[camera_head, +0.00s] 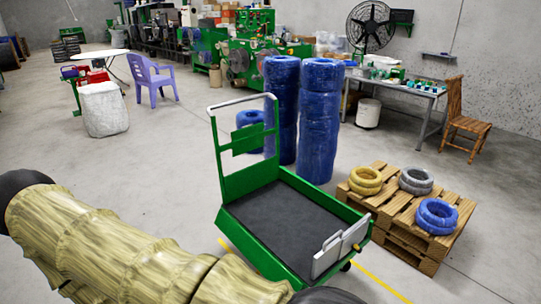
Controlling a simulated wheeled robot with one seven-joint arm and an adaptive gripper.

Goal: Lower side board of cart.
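The green cart (228,182) stands in the middle of the floor, with a tall green frame and pale handle bar at its left end. Its flat dark deck (285,222) looks empty. Low green walls run along its edges. At the right end stand pale grey panels (328,257), upright or slightly tilted; I cannot tell whether they are the side board. My arm, in a tan ribbed cover, crosses the lower left and ends in a dark part at the bottom edge, near the cart's front side. My gripper's fingers are not in view.
Tall stacks of blue coils (319,125) stand close behind the cart. Wooden pallets (398,222) with yellow, grey and blue coils lie to its right. A purple chair (152,78) and white sack (103,109) stand back left. Floor left of the cart is clear.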

